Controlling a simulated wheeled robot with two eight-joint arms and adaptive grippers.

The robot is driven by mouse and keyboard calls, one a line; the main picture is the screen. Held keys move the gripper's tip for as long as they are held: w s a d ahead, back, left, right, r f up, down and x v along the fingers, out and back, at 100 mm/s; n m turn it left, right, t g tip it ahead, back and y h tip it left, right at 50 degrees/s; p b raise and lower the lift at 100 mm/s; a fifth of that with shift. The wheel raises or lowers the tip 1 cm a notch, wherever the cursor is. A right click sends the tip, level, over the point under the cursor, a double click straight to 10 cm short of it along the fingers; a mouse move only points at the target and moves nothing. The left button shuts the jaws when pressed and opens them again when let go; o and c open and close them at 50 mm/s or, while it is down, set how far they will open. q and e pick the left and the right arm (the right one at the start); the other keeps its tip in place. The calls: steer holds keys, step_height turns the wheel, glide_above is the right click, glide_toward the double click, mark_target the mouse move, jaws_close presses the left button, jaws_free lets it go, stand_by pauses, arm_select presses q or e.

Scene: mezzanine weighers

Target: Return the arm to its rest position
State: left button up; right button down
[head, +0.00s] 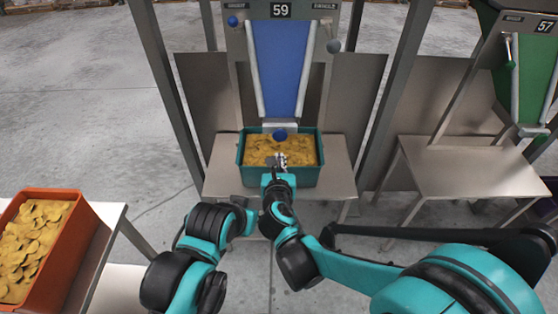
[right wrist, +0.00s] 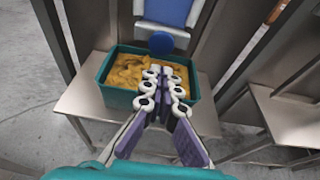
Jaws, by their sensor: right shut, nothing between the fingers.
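My right arm reaches forward from the lower right in the head view. Its gripper (head: 278,161) is in front of the blue chute of weigher 59, over the teal crate (head: 240,165) of yellow chips. In the right wrist view the right gripper (right wrist: 165,72) is shut and empty, its fingers overlapping the chips in the picture. I cannot tell how high it is above them. My left arm (head: 205,250) shows at the bottom, left of centre.
The teal crate stands on a metal shelf (head: 225,182) between upright posts. A blue ball knob (head: 280,135) is just beyond the right gripper. An orange crate (head: 60,255) of chips stands at left. Weigher 57 with a green chute (head: 533,75) and bare shelf (head: 460,172) is at right.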

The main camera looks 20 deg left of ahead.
steer(key=shift+w+f, duration=0.1)
steer(key=shift+w, duration=0.05)
steer(key=s+d+r+m+g+h, duration=0.1)
steer(key=s+d+m+g+h, duration=0.1)
steer(key=d+m, duration=0.85)
steer(key=s+d+r+m+g+h, duration=0.1)
steer(key=s+d+m+h, duration=0.1)
steer(key=d+m, duration=0.85)
steer(key=s+d+f+m+g, duration=0.3)
steer(key=s+d+m, duration=0.9)
steer(key=m, duration=0.6)
steer(key=shift+s+g, duration=0.6)
steer(key=shift+s, duration=0.55)
